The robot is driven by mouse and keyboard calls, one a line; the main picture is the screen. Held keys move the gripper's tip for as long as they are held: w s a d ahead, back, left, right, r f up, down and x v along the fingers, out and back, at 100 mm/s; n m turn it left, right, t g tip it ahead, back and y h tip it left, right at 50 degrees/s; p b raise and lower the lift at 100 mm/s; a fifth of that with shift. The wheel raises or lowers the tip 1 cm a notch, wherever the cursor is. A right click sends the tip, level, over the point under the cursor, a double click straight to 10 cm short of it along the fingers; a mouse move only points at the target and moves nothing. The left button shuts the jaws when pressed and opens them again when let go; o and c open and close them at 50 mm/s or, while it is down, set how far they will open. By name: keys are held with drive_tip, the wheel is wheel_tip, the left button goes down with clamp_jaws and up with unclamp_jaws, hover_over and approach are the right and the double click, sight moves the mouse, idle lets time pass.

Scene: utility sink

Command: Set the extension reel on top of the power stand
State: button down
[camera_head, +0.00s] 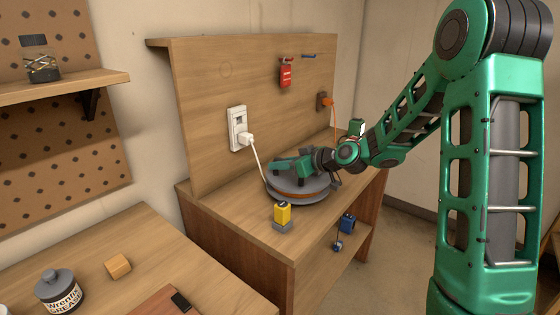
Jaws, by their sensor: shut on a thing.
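The extension reel (303,195) is a round grey disc with an orange-brown band around its side. It lies flat at the top of the wooden power stand (222,196); I cannot tell whether it rests fully on the surface or hangs slightly above. My green gripper (284,168) is over the reel's upper face, shut on it. The exact grip point is hidden by the gripper body. A white cord runs from a plug in the white wall socket (238,128) on the stand's back panel down to the reel's left side.
A yellow-and-grey block (282,215) stands close in front of the reel. A red tag (286,73) and an orange plug (325,100) are on the back panel. A blue item (347,222) is by the lower shelf. The front-left bench holds a grease jar (60,290).

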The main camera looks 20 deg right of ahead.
wheel_tip(320, 180, down, 2)
drive_tip(key=shift+f, duration=0.25)
drive_tip(key=c, duration=1.7)
unclamp_jaws()
drive_tip(key=shift+f, duration=0.1)
drive_tip(key=v, duration=1.2)
drive_tip(key=shift+d, duration=0.1)
drive_tip(key=shift+s+f, duration=0.3)
drive_tip(key=shift+s, duration=0.1)
drive_tip(key=s+d+f+m+g+h, duration=0.1)
drive_tip(key=s+d+m+g+h, duration=0.1)
drive_tip(key=s, duration=1)
drive_tip(key=s+d+f+m+g+h, duration=0.1)
drive_tip(key=s+d+m+g+h, duration=0.2)
drive_tip(key=s, duration=0.9)
drive_tip(key=s+d+f+m+g+h, duration=0.1)
drive_tip(key=s+d+m+g, duration=0.5)
drive_tip(key=s, duration=0.7)
drive_tip(key=shift+d+m+h, duration=0.7)
drive_tip(key=shift+m+h, duration=0.1)
drive_tip(key=shift+m, duration=0.5)
